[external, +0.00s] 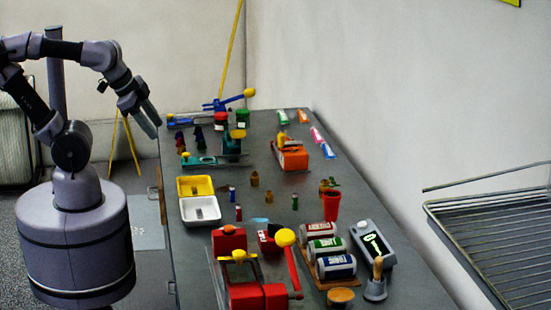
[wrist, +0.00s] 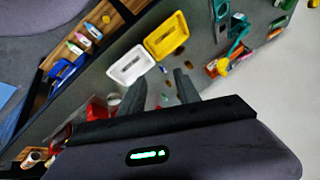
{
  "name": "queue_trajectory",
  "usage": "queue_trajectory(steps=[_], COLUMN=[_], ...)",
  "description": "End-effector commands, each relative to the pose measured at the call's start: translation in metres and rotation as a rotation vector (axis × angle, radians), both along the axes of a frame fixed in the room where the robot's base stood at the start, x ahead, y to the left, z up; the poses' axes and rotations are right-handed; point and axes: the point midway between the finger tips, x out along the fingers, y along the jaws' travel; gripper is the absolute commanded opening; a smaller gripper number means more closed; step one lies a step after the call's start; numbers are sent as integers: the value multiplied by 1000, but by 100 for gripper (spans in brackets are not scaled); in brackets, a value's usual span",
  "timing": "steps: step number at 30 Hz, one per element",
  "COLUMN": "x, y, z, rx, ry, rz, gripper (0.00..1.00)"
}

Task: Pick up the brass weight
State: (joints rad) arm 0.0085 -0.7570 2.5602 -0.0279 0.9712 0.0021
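My gripper (external: 153,126) is raised at the table's left edge, well apart from the weight. In the wrist view its two dark fingers (wrist: 160,86) are spread with nothing held between them.
Small blue (external: 232,194), red (external: 238,213) and green (external: 294,201) pieces stand near the weight. The white tray half (external: 186,212) lies left, a red cup (external: 332,206) right. Red equipment (external: 245,296) and labelled cans (external: 325,246) crowd the front.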

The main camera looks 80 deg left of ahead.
Motion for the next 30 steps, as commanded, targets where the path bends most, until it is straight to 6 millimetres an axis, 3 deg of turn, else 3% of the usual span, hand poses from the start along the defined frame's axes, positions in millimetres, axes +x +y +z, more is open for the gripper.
queue_trajectory(steps=[14, 16, 25, 28, 30], x=[0, 0, 2, 28, 69], y=[0, 0, 0, 4, 11], z=[0, 0, 3, 26, 49], rx=[0, 0, -8, -83, -188], ry=[0, 0, 3, 30, 65], rz=[0, 0, 14, 159, 375], gripper=[39, 48, 48, 48, 48])
